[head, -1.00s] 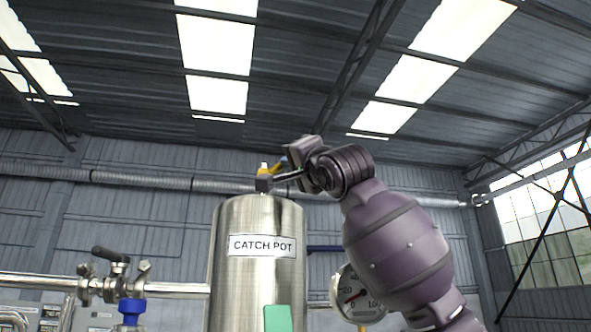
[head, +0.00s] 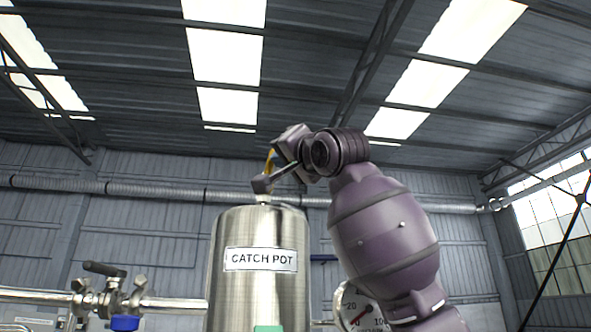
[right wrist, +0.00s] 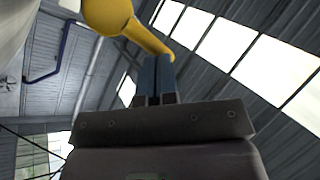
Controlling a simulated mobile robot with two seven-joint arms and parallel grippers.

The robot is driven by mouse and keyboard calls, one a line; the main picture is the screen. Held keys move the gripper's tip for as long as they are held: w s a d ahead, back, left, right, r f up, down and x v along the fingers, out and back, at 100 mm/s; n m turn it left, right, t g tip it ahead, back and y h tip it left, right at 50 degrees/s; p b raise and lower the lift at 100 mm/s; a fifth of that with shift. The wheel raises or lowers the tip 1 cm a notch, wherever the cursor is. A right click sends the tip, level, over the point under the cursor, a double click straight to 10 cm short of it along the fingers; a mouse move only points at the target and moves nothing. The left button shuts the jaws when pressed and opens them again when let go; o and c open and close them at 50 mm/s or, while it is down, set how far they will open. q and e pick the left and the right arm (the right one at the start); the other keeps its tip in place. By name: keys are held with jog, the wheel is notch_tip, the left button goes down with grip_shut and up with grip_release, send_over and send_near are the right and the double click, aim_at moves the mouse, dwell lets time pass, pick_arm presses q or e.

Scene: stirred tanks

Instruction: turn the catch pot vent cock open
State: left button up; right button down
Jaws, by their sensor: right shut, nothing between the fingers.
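The catch pot (head: 258,235) is a steel cylinder with a "CATCH POT" label. The vent cock's yellow handle (head: 270,160) shows above its top and stands steeply, partly hidden by my right gripper. In the right wrist view the yellow handle (right wrist: 145,38) runs from a round hub down to the right, to the fingertips. My right gripper (right wrist: 157,62) is shut and empty, its blue-grey fingers at the handle's end; I cannot tell whether they touch. In the head view the gripper (head: 277,156) is beside the handle, its fingers mostly hidden. My left gripper is out of view.
A round gauge (head: 356,308) sits right of the pot, partly behind my right arm. A steel pipe with a black-handled valve (head: 112,290) joins from the left. A green panel (head: 269,328) shows at the pot's front.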

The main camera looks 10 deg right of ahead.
jog(key=shift+a, duration=0.35)
jog(key=shift+w, duration=0.1)
dwell(0.4)
